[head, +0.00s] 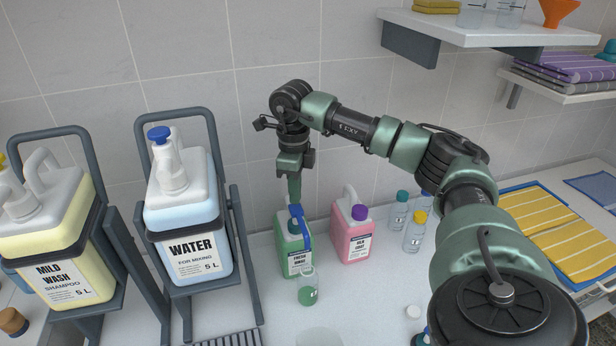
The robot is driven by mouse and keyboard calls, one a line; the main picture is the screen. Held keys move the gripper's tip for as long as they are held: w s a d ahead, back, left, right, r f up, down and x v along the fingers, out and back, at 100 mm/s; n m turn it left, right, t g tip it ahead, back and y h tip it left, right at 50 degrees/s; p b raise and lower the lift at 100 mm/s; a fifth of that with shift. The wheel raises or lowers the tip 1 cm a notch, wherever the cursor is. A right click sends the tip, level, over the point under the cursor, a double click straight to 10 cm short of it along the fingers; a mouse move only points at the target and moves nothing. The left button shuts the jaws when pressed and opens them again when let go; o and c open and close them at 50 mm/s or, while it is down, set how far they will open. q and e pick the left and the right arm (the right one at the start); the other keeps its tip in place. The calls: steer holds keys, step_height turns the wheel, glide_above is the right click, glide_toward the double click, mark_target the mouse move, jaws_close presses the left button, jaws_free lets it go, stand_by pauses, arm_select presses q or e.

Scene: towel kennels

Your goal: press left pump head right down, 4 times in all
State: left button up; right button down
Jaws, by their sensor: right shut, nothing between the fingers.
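A blue pump head (299,218) with a downward spout sits at the top of the green jug (287,258) labelled "FRESH AWAY". A small clear bottle (307,291) with green liquid in its lower part stands in front of the jug, below the spout. My right gripper (294,200) is shut and empty, pointing down directly over the pump head; its tips are at or just above it, and I cannot tell whether they touch. My left gripper is not in view.
A pink jug (352,231) with a purple cap stands right of the green jug. Small bottles (415,233) stand farther right. Large "WATER" (187,251) and "MILD WASH" (62,274) containers sit in dark stands at left. A shelf (470,33) hangs above my right arm.

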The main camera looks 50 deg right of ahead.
mark_target(296, 207)
steer(key=shift+f, duration=0.2)
stand_by(0.5)
steer(key=shift+f+b, duration=1.45)
steer(key=shift+f, duration=0.8)
steer(key=shift+r+p, duration=1.9)
steer(key=shift+r, duration=0.6)
steer(key=shift+f, duration=0.25)
